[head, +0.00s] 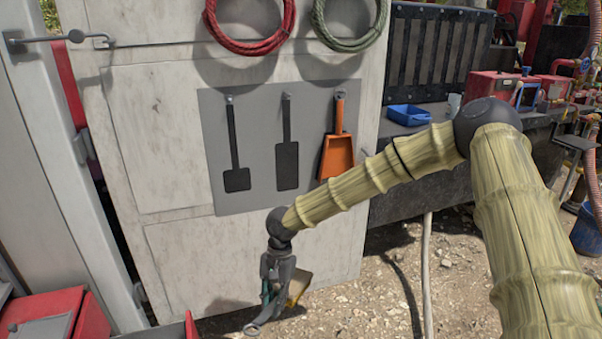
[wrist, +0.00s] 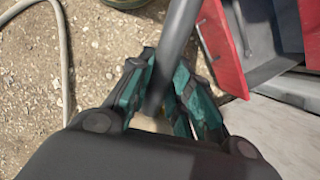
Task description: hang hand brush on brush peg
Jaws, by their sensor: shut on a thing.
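My gripper (head: 274,284) hangs low in front of the pale cabinet, below the grey tool panel (head: 262,195). It is shut on the dark handle of the hand brush, whose yellowish bristle block (head: 299,287) shows just right of the fingers. A ring-like end (head: 252,329) shows below them. In the wrist view the grey handle (wrist: 181,45) passes between the green-padded fingers (wrist: 160,95); the bristles are mostly hidden. The panel has a peg (head: 287,97) above a dark block-ended outline and another peg (head: 229,98) above a dark spade-like outline. Nothing hangs on either.
An orange dustpan (head: 337,155) hangs at the panel's right. Red (head: 250,45) and green (head: 347,45) hose coils hang above. A blue tray (head: 408,114) sits on the dark ledge. Gravelly ground lies below.

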